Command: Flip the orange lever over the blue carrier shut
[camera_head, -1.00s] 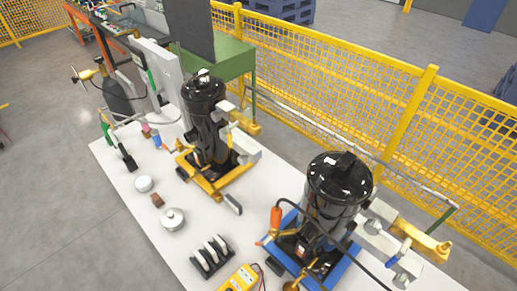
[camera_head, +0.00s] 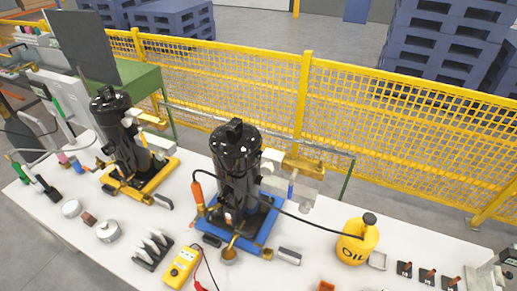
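The blue carrier (camera_head: 264,232) stands on the white table under a tall black compressor (camera_head: 236,160). An upright orange handle (camera_head: 197,191) with a dark cable shows at the carrier's left side. I cannot tell whether it is the lever. A small orange-brown piece (camera_head: 234,241) shows at the carrier's front, above a round brass-coloured cup (camera_head: 229,256). The lever's position is too small to make out. Neither of my grippers is in view.
A yellow carrier (camera_head: 127,190) with a second black compressor (camera_head: 119,130) stands to the left. A yellow meter (camera_head: 181,266), a dark rack (camera_head: 152,252) and a yellow oil can (camera_head: 357,242) stand on the table (camera_head: 325,222). Yellow mesh fence (camera_head: 400,120) runs behind.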

